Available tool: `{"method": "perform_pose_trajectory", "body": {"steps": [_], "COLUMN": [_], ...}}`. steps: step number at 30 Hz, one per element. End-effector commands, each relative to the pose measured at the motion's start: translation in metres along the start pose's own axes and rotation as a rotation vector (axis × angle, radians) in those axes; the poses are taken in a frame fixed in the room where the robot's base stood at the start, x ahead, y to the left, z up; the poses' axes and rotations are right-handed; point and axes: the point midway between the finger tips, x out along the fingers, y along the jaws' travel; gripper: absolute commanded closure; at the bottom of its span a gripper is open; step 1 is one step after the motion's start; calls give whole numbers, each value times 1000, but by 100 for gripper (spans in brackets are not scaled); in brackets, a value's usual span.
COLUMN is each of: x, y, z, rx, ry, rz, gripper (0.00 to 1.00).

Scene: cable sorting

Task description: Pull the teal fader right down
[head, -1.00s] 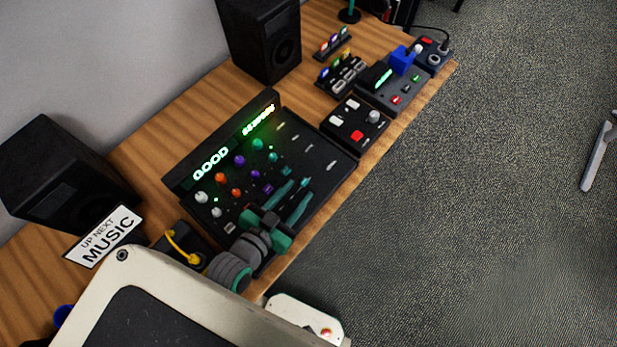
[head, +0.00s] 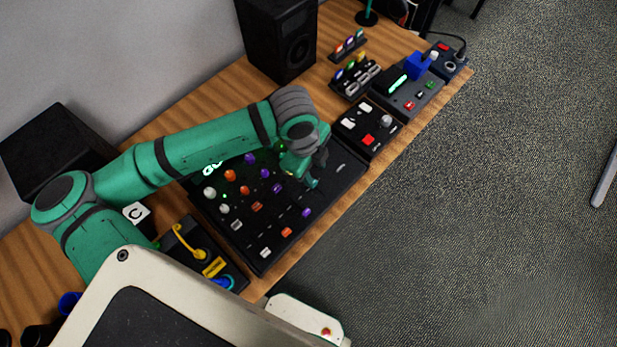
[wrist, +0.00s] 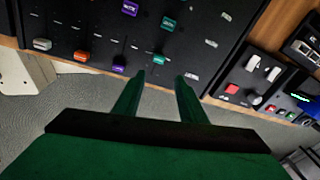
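The teal fader (wrist: 158,60) is a small teal cap on the black mixer (wrist: 95,30). In the wrist view it sits just past my fingertips, about in line with the gap between them. It lies slightly farther from the mixer's front edge than the row of white, orange and purple caps. My gripper (wrist: 161,77) is open and empty, with two dark green fingers apart. In the head view my gripper (head: 308,174) is low over the right part of the mixer (head: 340,185), and it partly hides that area. I cannot tell whether a finger touches the cap.
The purple fader (wrist: 118,68) is close on the left, with the orange fader (wrist: 80,56) and white fader (wrist: 42,44) beyond. A teal button (wrist: 168,23) is behind the teal fader. A pad with red and white buttons (head: 367,130) stands to the right.

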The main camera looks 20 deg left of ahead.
Motion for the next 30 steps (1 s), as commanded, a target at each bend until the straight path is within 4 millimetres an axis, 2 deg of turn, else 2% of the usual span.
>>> {"method": "perform_pose_trajectory", "body": {"steps": [3, 6, 11, 14, 24, 30], "x": [-15, -23, -24, -14, 44, 69], "y": [-8, -11, -12, -11, -4, -2], "z": [-5, -7, -7, -6, 2, 5], "rx": [139, 207, 245, 244, 240, 240], "ry": [-59, -88, -104, -103, -103, -104], "rz": [65, 100, 122, 122, 122, 121], "gripper": [62, 62, 62, 62, 62, 62]}}
